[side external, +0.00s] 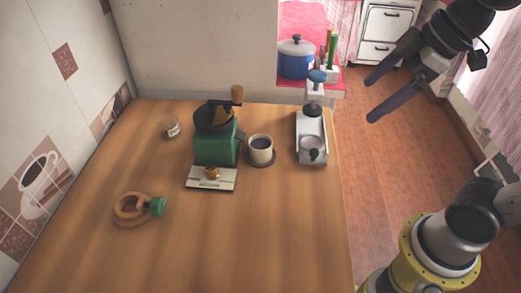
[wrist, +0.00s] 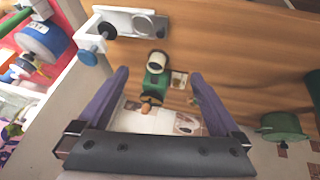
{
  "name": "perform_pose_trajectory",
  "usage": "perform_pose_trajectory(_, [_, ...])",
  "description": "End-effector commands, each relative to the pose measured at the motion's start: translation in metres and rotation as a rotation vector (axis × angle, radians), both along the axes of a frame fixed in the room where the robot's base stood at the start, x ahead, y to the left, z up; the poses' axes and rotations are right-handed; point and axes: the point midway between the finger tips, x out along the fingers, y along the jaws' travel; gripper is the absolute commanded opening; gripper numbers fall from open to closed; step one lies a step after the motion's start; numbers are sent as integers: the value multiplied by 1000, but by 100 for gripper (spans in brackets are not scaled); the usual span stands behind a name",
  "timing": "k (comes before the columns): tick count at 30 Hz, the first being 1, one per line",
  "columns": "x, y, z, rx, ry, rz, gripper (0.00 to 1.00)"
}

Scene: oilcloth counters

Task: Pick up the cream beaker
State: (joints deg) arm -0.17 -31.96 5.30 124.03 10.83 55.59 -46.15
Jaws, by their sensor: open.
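The cream beaker (side external: 261,149) stands upright on a small brown round base on the wooden counter, just right of the green grinder. Its open top shows a dark inside. In the wrist view the cream beaker (wrist: 157,60) shows small, between the fingertips in the picture but well beyond them. My gripper (side external: 371,100) is open and empty, raised at the upper right, off the counter's right side and apart from the beaker. Both fingers also frame the wrist view (wrist: 160,73).
The green grinder (side external: 214,145) with a wooden handle is close left of the beaker. A white-grey press (side external: 311,138) stands to its right. A wooden ring with a green knob (side external: 137,208) and a small glass (side external: 172,127) lie further left. The front counter (side external: 240,245) is clear.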

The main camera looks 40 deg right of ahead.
Motion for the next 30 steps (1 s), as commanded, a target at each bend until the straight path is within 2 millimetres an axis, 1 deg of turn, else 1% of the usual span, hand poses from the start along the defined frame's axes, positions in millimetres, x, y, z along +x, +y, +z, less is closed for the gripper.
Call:
perform_pose_trajectory(1, [24,7,3,-11,16,90,100])
perform_pose_trajectory(2, [37,11,5,-16,22,144,100])
perform_pose_trajectory(3, [54,17,5,-23,26,212,100])
perform_pose_trajectory(5, [79,24,3,-24,35,300,100])
perform_pose_trajectory(6, [96,29,-1,-22,43,352,100])
perform_pose_trajectory(9, [133,40,-16,-6,66,447,100])
perform_pose_trajectory(12, [161,47,-37,20,102,483,100])
perform_pose_trajectory(16, [179,50,-64,47,158,480,100])
perform_pose_trajectory(18, [181,50,-75,52,185,479,100])
perform_pose_trajectory(23, [182,55,-93,57,206,479,100])
perform_pose_trajectory(30, [187,71,-134,56,207,479,100])
